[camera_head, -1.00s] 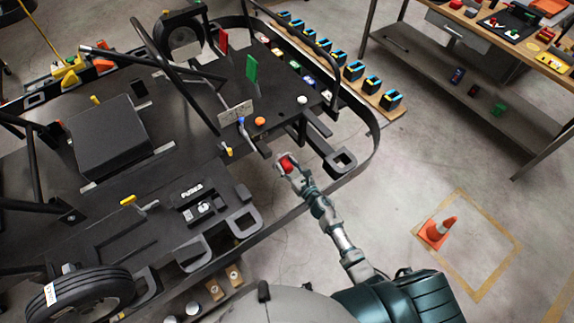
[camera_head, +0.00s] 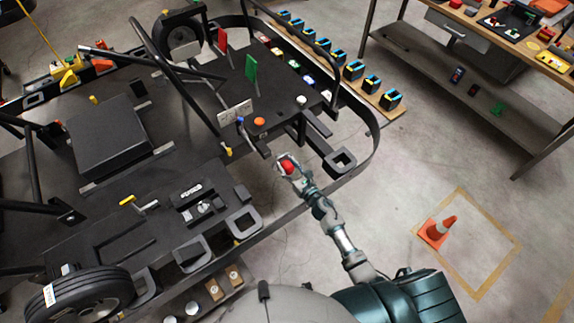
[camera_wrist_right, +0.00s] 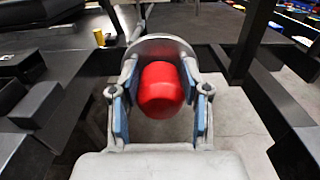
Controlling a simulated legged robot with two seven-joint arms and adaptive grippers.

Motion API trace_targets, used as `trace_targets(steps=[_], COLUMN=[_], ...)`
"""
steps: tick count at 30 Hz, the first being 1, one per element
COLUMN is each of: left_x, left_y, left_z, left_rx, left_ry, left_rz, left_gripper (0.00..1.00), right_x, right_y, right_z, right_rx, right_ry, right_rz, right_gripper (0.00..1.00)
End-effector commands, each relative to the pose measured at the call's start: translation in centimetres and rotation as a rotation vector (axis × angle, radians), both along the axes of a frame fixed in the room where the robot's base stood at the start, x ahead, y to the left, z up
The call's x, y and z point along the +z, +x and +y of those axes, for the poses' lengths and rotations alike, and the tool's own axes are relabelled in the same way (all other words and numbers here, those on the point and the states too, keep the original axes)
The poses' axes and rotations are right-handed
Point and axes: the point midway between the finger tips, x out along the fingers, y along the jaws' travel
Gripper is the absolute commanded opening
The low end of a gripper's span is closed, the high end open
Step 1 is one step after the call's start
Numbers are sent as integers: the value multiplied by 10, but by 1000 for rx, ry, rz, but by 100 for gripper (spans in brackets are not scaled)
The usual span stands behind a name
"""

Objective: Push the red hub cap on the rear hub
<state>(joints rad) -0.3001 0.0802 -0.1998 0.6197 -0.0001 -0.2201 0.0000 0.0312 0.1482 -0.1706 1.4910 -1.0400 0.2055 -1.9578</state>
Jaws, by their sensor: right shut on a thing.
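The red hub cap (camera_head: 287,165) is a short red cylinder with a rounded end. It sits between the fingers of my right gripper (camera_head: 288,166), beside the dark kart frame (camera_head: 248,221). In the right wrist view the cap (camera_wrist_right: 162,89) is between the blue-padded fingers of the gripper (camera_wrist_right: 161,102), which is shut on it. A pale grey rounded rim (camera_wrist_right: 160,43) shows just behind the cap; I cannot tell what it belongs to. I cannot make out the rear hub clearly, nor whether the cap touches it. My left gripper is not in view.
A curved black bumper (camera_head: 377,140) runs around the kart's right end, near my right gripper. A black square loop (camera_head: 341,161) sits inside it. A wheel (camera_head: 80,296) is at lower left.

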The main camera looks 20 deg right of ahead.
Motion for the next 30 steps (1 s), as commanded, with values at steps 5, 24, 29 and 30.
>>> trace_targets(steps=[5,24,29,30], left_x=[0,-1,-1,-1], left_y=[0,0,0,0], left_z=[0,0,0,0], left_rx=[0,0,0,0], left_ry=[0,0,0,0], left_rz=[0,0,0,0], left_gripper=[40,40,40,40], right_x=[-1,-2,-2,-2], right_y=[-6,-26,-31,-32], right_z=[-2,-9,-11,-11], right_rx=[0,1,1,1], right_ry=[0,1,1,1], right_rz=[1,1,1,1], right_gripper=[5,5,5,5])
